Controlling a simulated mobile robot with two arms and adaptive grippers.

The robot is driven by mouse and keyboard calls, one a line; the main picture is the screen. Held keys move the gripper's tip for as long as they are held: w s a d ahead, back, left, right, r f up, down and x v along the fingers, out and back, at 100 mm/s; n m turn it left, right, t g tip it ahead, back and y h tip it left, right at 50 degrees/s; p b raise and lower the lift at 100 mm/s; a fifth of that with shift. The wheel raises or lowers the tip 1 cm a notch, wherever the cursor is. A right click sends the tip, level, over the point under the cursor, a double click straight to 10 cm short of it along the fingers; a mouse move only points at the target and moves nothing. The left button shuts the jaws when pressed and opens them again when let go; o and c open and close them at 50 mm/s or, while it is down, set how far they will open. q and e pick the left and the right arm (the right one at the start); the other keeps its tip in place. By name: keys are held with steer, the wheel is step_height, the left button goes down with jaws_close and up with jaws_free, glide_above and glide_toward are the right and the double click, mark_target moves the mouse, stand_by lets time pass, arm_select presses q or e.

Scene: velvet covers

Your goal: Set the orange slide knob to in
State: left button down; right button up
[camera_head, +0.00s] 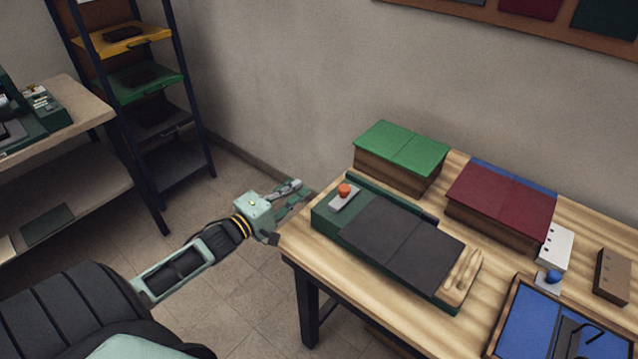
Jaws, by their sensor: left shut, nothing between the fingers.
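The orange slide knob (344,190) sits on a pale plate (345,200) at the left end of a green device (327,219) on the wooden table. A dark cover lies over the middle of the device. My left gripper (297,194) is shut and empty, just left of the device at the table's left corner. It is apart from the knob. My right gripper is not in view.
Green (402,147) and dark red (502,203) stacks stand behind the device. A blue knob (553,277) and a blue-lined tray (529,318) are at the right. A shelf rack (163,94) stands at the back left.

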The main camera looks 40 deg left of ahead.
mark_target(344, 194)
arm_select(q)
steer(key=w+d+p, duration=0.1)
steer(key=d, duration=0.1)
steer(key=w+d+p, duration=0.1)
steer(key=w+d, duration=0.1)
steer(key=d, duration=0.1)
steer(key=w+d+p, duration=0.1)
steer(key=d, duration=0.2)
steer(key=shift+w+p, duration=0.3)
steer(key=shift+d, duration=0.45)
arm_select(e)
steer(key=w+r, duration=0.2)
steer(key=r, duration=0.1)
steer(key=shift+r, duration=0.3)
arm_select(q)
steer(key=shift+a, duration=0.1)
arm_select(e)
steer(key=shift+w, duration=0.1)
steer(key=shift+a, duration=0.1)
